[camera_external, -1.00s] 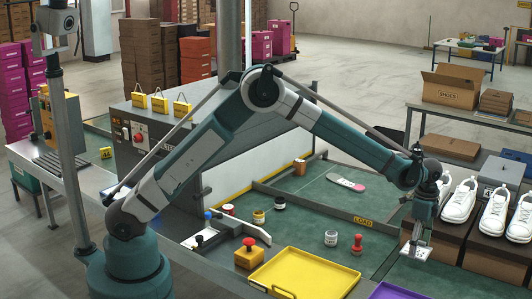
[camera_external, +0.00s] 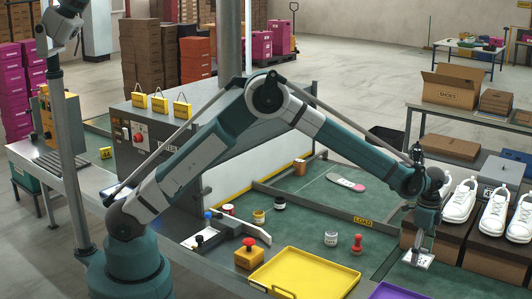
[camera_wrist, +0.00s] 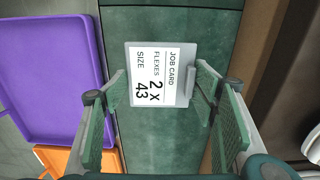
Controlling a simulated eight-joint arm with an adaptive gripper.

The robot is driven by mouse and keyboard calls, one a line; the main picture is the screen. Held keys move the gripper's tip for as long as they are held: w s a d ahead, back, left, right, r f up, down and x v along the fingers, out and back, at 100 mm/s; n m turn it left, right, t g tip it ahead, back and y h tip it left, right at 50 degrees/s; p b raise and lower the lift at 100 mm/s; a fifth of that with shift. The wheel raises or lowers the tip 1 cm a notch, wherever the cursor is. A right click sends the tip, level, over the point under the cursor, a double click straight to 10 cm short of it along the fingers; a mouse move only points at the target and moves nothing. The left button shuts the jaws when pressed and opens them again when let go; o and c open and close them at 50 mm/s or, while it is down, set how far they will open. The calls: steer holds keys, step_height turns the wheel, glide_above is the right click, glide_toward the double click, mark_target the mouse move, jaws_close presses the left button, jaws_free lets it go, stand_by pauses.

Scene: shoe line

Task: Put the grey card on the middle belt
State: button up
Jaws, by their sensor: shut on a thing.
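The grey card (camera_wrist: 135,90) is a job card with a grey edge and a white printed face reading "FLEXES 2 X" and "SIZE 43". My gripper (camera_wrist: 155,95) is shut on it, with a finger pad at either side. In the external view the card (camera_external: 418,258) hangs at the tip of my gripper (camera_external: 420,247), at the right near the shoes. A green belt surface (camera_wrist: 150,155) lies below the card in the wrist view. I cannot tell whether the card touches it.
White shoes (camera_external: 494,214) stand on brown boxes right beside my gripper. A purple tray (camera_wrist: 50,70) and an orange tray (camera_wrist: 60,160) lie left of the card. A yellow tray (camera_external: 305,255), a red stamp (camera_external: 357,243) and small jars stand to the left in the external view.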

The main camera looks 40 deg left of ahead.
mark_target(414, 277)
steer(key=shift+f, duration=1.95)
steer(key=shift+f+b, duration=0.55)
steer(key=shift+f, duration=1.3)
steer(key=shift+f, duration=0.2)
steer(key=o, duration=0.9)
steer(key=shift+r, duration=0.15)
step_height(414, 277, up, 12)
steer(key=shift+r+p, duration=0.1)
steer(key=shift+p, duration=0.7)
